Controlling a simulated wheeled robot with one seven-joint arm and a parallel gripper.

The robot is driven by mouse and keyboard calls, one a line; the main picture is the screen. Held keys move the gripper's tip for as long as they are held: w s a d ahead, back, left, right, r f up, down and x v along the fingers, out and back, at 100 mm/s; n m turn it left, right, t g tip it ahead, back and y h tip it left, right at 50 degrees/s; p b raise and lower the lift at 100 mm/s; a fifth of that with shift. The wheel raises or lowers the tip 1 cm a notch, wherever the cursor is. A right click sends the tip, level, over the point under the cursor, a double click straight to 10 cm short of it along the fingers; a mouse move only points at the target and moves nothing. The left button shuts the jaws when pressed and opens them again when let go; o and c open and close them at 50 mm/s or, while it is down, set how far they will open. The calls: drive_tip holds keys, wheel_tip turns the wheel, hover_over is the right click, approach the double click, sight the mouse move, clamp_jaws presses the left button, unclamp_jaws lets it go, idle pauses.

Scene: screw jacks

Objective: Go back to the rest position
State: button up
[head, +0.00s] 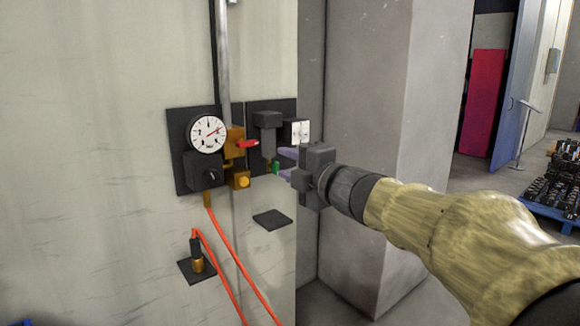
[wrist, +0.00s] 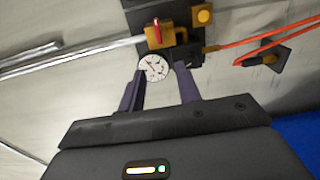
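My gripper (head: 288,164) is at the middle of the head view, on the end of my outstretched arm, near the wall panel. In the wrist view my gripper (wrist: 161,82) shows two purple-grey fingers standing apart with nothing held between them. A round white gauge (head: 208,133) on the panel shows beyond the fingers; it also appears in the wrist view (wrist: 153,68). A red-handled valve (head: 247,143) sits on a brass block right of the gauge. A small green part (head: 276,167) is close to the fingertips; whether they touch it cannot be told.
A vertical metal pipe (head: 223,60) runs along the wall. Orange hoses (head: 232,262) hang below the panel to a lower fitting (head: 197,262). A dark plate (head: 272,219) juts out below. A grey pillar (head: 365,120) stands behind my gripper. A blue pallet (head: 552,212) is at far right.

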drive_tip(key=s+d+f+m+g+h+p, duration=0.2)
drive_tip(key=d+f+m+h+p, duration=0.55)
drive_tip(key=f+m, duration=0.6)
drive_tip(key=s+d+f+m+g+h+p, duration=0.1)
drive_tip(key=s+d+f+m+g, duration=0.1)
drive_tip(key=s+f+m+g, duration=0.3)
drive_tip(key=s+d+f+m+g+h+p, duration=0.1)
drive_tip(key=s+d+f+m+g+p, duration=0.1)
drive_tip(key=s+f+m+g, duration=0.3)
drive_tip(key=s+f+m, duration=0.1)
drive_tip(key=s+f, duration=0.3)
drive_tip(key=s, duration=0.5)
drive_tip(key=shift+s+f, duration=0.15)
drive_tip(key=shift+s, duration=0.1)
drive_tip(key=shift+m+h, duration=0.25)
